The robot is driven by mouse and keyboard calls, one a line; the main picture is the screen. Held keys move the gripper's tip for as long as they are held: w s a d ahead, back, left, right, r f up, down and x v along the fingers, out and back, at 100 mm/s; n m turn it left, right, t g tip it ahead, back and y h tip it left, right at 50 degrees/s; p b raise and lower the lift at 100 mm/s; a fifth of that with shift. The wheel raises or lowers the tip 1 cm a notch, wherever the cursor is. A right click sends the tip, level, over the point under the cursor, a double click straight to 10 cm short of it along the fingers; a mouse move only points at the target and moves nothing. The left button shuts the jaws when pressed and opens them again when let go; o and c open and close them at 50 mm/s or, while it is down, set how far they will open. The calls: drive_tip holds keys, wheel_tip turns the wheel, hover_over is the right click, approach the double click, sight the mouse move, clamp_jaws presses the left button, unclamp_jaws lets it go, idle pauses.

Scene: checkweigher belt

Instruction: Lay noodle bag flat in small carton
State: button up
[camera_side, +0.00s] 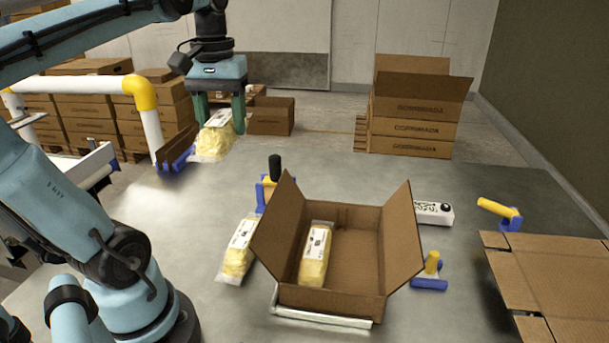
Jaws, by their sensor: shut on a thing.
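My gripper (221,111) is at the upper left of the side view. Its green fingers are shut on a noodle bag (211,143), a clear bag of yellow noodles with a white label. The bag hangs tilted above the far left part of the table. The small carton (329,300) stands open on the table with its flaps spread. A second noodle bag (314,264) lies inside it along the left side; the carton's right part is bare. A third noodle bag (237,258) is outside, beside the left flap and partly hidden by it.
Blue and yellow clamps (430,272) stand around the carton, with a white device (434,213) behind its right flap. Flat cardboard (560,275) lies at the right. Stacked cartons (412,127) stand at the back. A white rail (75,85) with yellow joints is at left.

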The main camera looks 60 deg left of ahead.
drive_tip(key=w+d+f, duration=0.1)
drive_tip(key=w+d, duration=1.5)
drive_tip(key=d, duration=0.5)
drive_tip(key=shift+m, duration=0.3)
drive_tip(key=shift+w+f, duration=0.2)
drive_tip(key=shift+f, duration=9.55)
